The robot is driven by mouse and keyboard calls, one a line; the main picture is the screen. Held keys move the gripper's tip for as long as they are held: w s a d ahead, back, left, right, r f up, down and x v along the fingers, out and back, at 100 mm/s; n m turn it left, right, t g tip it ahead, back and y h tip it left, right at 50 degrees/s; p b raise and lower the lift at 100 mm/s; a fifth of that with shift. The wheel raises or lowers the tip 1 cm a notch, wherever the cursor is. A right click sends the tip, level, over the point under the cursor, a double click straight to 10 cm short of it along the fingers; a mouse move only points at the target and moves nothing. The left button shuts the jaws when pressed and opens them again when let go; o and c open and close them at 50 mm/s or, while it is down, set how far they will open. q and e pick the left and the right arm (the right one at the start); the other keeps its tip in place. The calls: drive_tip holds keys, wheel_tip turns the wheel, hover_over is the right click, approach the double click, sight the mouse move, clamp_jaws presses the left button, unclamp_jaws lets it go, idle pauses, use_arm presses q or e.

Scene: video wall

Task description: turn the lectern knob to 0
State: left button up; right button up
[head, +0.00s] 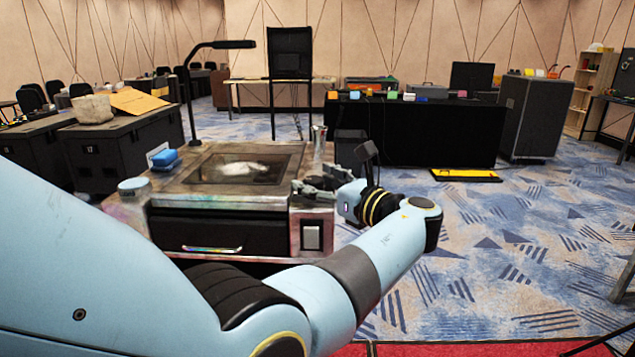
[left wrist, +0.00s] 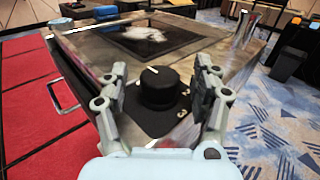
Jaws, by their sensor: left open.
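The lectern (head: 312,212) is a worn metal desk with a dark glass panel in its top. In the left wrist view, its black round knob (left wrist: 160,93) stands on a dark dial plate (left wrist: 150,121). A white pointer line on the knob points toward the far side, slightly left. White marks show on the plate, and one on the near right looks like a 2. My left gripper (head: 320,184) is over the lectern's right front corner. In the left wrist view, its open fingers (left wrist: 161,72) stand either side of the knob, apparently with gaps. In the head view the gripper hides the knob.
A blue block (head: 165,158) and a round grey-blue item (head: 134,187) sit on the lectern's left side. A metal cup (head: 319,136) and a thin lamp (head: 190,95) stand at its back. A black-draped table (head: 430,130) is behind.

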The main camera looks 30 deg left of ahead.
sight(318, 181)
use_arm(q)
wheel_tip(318, 181, up, 10)
idle(0.5)
drive_tip(key=shift+d, duration=0.1)
